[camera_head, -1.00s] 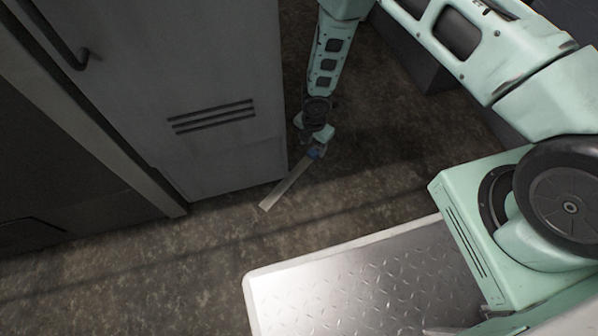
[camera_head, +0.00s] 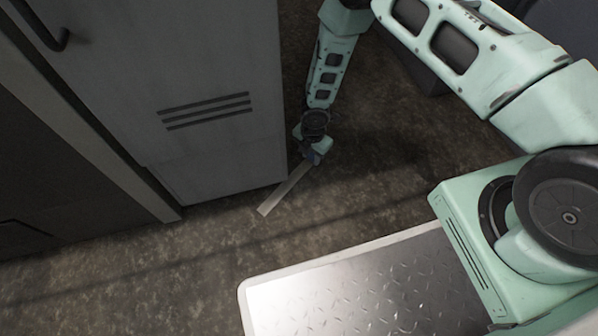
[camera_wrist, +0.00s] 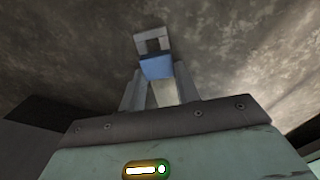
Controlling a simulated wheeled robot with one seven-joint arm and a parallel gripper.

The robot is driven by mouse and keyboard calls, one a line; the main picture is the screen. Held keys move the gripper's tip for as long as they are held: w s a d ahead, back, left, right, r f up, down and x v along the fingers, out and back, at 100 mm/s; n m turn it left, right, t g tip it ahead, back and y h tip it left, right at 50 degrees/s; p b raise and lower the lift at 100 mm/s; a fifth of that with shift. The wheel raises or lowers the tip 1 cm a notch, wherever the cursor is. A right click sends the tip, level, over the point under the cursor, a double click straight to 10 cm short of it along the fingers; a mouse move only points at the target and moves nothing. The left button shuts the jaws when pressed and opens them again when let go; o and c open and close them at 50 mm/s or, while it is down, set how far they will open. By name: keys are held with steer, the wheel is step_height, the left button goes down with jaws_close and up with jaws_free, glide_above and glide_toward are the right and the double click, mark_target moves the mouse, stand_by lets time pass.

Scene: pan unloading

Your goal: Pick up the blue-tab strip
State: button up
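The blue-tab strip (camera_head: 284,191) is a narrow, pale flat strip on or just above the floor by the cabinet's lower corner. It runs down-left from my gripper (camera_head: 313,158) in the head view. In the wrist view its blue tab (camera_wrist: 157,67) lies across the space between the two grey fingers of my gripper (camera_wrist: 156,75). A pale part of the strip (camera_wrist: 164,93) shows below the tab. The fingers stand apart with the tab between them. I cannot tell whether they press on it, or whether the strip is off the floor.
A grey cabinet (camera_head: 215,75) with vent slots stands close on the left of my gripper. A metal tread-plate platform (camera_head: 370,290) with a pale rim lies at the bottom. The brown floor (camera_head: 170,265) between them is clear.

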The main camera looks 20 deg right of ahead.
steer(key=shift+c, duration=0.4)
steer(key=shift+r+p, duration=0.85)
steer(key=shift+r, duration=0.05)
step_height(320, 180, up, 2)
steer(key=shift+r+p, duration=0.1)
steer(key=shift+p, duration=0.85)
steer(key=s+d+p, duration=0.2)
steer(key=s+d, duration=0.1)
steer(key=d, duration=0.1)
steer(key=s+d+p, duration=0.3)
steer(key=s+d, duration=0.1)
steer(key=d, duration=0.1)
steer(key=s+d+p, duration=0.2)
steer(key=s+d, duration=0.2)
steer(key=d, duration=0.1)
steer(key=shift+s+f, duration=0.25)
